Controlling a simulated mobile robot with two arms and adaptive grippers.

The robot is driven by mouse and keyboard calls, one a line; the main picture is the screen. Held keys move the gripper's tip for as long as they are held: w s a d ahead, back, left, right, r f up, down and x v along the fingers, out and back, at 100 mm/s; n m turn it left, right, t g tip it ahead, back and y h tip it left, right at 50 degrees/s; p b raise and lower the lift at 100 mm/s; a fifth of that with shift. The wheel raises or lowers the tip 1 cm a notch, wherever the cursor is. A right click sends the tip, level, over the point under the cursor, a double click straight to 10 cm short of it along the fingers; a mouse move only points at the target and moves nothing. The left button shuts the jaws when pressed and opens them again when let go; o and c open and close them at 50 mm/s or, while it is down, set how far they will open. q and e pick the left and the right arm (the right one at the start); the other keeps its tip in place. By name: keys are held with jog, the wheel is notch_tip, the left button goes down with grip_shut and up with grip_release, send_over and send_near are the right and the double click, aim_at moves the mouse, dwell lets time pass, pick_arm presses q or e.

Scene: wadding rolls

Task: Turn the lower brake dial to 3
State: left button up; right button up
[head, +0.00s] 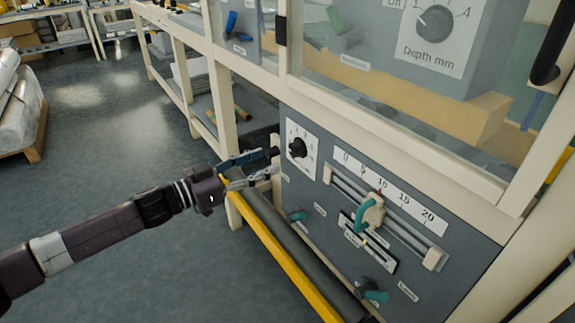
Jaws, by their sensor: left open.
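A black dial (298,147) sits on a white numbered plate at the upper left of the grey lower panel (318,190). Its numbers and its pointer are too small to read for sure. My left gripper (275,161) comes in from the left, just left of the dial plate. Its two fingers are open, one above the other, with nothing seen between them. The fingertips look apart from the dial, though the depth is hard to tell. My right gripper is not in view.
Right of the dial are a slider scale (390,190) and a teal-handled lever (366,214). Teal knobs (298,216) sit lower on the panel. A yellow rail (275,250) and a dark roller (290,245) run below my gripper. A depth dial (435,23) is higher up, behind the frame.

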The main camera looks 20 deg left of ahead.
aim_at(292, 151)
pick_arm(q)
jog(key=shift+x, duration=3.85)
jog(key=shift+d+r, duration=0.1)
jog(key=c, duration=1.1)
